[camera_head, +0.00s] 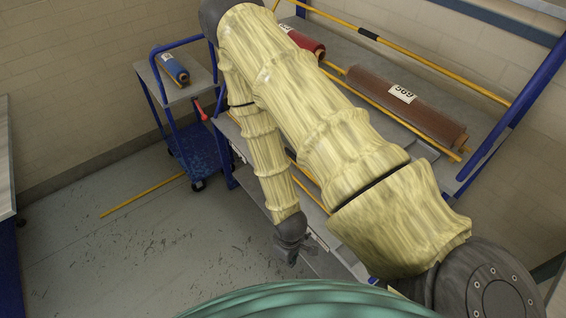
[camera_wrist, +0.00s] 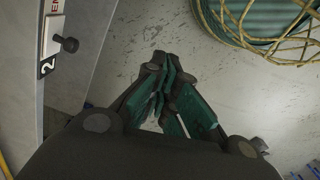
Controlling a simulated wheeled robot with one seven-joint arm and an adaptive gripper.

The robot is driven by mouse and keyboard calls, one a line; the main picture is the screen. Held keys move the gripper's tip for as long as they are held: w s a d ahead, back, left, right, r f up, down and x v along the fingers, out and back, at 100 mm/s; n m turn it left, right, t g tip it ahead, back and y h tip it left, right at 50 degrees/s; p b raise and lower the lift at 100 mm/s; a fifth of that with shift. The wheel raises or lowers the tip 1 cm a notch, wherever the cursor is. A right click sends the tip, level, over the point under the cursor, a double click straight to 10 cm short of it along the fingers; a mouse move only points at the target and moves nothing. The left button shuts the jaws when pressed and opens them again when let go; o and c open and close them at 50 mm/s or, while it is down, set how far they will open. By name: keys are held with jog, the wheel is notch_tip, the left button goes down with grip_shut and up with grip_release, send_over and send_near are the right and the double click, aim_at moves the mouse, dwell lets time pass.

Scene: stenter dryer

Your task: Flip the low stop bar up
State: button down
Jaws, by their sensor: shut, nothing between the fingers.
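My gripper (camera_head: 289,251) hangs low beside the front of the grey machine, left of its end. In the wrist view, my gripper (camera_wrist: 170,85) has its dark fingers with green pads together and empty, over bare floor. A low yellow bar (camera_head: 310,194) runs along the machine's front side, mostly hidden behind my arm; which way it is turned I cannot tell. A bit of yellow (camera_wrist: 5,166) shows at the wrist view's lower left corner, apart from the fingers. A grey panel (camera_wrist: 88,60) with a black knob (camera_wrist: 66,44) and a "2" label stands left of the fingers.
A brown roll (camera_head: 385,92) marked 589 and a red roll (camera_head: 307,43) lie on the machine, near yellow bars. A blue trolley (camera_head: 187,135) with a blue roll (camera_head: 175,68) stands at the left.

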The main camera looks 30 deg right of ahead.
jog(key=w+d+r+n+b, duration=0.1)
jog(key=w+d+n, duration=0.15)
jog(key=w, duration=0.35)
jog(key=w+d+r+n+h+b, duration=0.1)
jog(key=w+d+n, duration=0.15)
jog(key=w, duration=0.45)
jog(key=w+d+r+n+b, duration=0.1)
jog(key=w+r+n+b, duration=0.1)
jog(key=w+n, duration=0.3)
jog(key=w+d+r+n+h+b, duration=0.2)
jog(key=w+d+r+n, duration=0.3)
jog(key=w+r, duration=0.4)
jog(key=w+d, duration=0.1)
jog(key=w, duration=0.2)
jog(key=shift+d+r, duration=0.4)
jog(key=shift+w, duration=0.1)
jog(key=p+x, duration=0.1)
jog(key=x, duration=0.9)
jog(key=shift+w+d+r+p, duration=0.15)
jog(key=shift+d+r+p, duration=0.35)
jog(key=shift+d, duration=0.35)
jog(key=shift+w+d+r+p, duration=0.1)
jog(key=shift+d+r+p, duration=0.4)
jog(key=shift+d, duration=0.35)
jog(key=shift+r, duration=0.3)
